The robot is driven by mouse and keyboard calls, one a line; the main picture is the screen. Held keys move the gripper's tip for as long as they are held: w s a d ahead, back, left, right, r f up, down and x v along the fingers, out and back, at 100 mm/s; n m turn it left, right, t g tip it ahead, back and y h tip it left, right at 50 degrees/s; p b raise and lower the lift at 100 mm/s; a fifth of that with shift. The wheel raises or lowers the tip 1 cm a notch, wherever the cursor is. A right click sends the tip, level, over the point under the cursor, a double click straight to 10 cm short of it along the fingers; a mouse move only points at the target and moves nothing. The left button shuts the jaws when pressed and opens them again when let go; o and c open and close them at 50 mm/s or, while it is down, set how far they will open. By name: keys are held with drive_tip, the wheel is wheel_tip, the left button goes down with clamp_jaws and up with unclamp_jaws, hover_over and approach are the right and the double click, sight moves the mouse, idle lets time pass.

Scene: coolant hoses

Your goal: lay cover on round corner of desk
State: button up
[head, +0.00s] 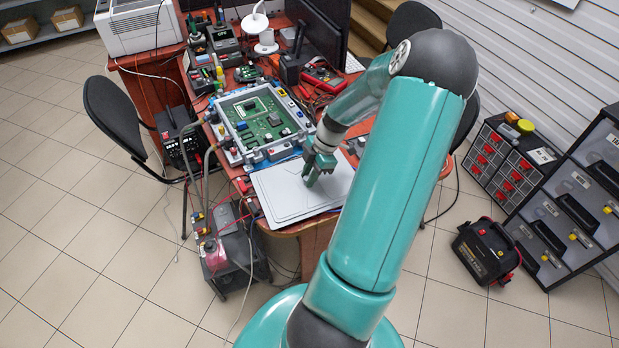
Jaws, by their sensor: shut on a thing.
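The cover (285,205) is a flat, pale grey-white panel with a raised inner outline. It lies at the near rounded end of the desk (310,228), with its front edge close to the desk's edge. My gripper (311,184) points down at the middle of the cover and is shut on it. The fingers hide the part that they hold. I cannot tell whether the cover rests fully on the desk or is slightly raised.
An open grey case with a green circuit board (265,120) stands just behind the cover. Red cables and a multimeter (325,80) lie at the back right. A black chair (115,115) is at the left. A coolant unit (230,262) with hoses stands on the floor below the desk.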

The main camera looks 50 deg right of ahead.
drive_tip(key=shift+f, duration=0.75)
drive_tip(key=shift+f, duration=0.1)
drive_tip(key=o, duration=1)
drive_tip(key=shift+c, duration=0.2)
drive_tip(key=v, duration=1.2)
drive_tip(key=w+a+r+m+g+h, duration=0.15)
drive_tip(key=w+a+r, duration=0.35)
drive_tip(key=a, duration=0.5)
drive_tip(key=w+a+r+m+h, duration=0.2)
drive_tip(key=a+r+m+h, duration=0.1)
drive_tip(key=a+r, duration=0.55)
drive_tip(key=s+a+r+m+t, duration=0.1)
drive_tip(key=s+a+r+m, duration=0.1)
drive_tip(key=a, duration=0.5)
drive_tip(key=s+a+r+m+t, duration=0.2)
drive_tip(key=s+a+m, duration=0.1)
drive_tip(key=a, duration=0.4)
drive_tip(key=s+a+r+m+t, duration=0.2)
drive_tip(key=a, duration=0.5)
drive_tip(key=shift+s+a+r+y, duration=0.2)
drive_tip(key=shift+s+r+y, duration=0.15)
drive_tip(key=shift+r, duration=0.05)
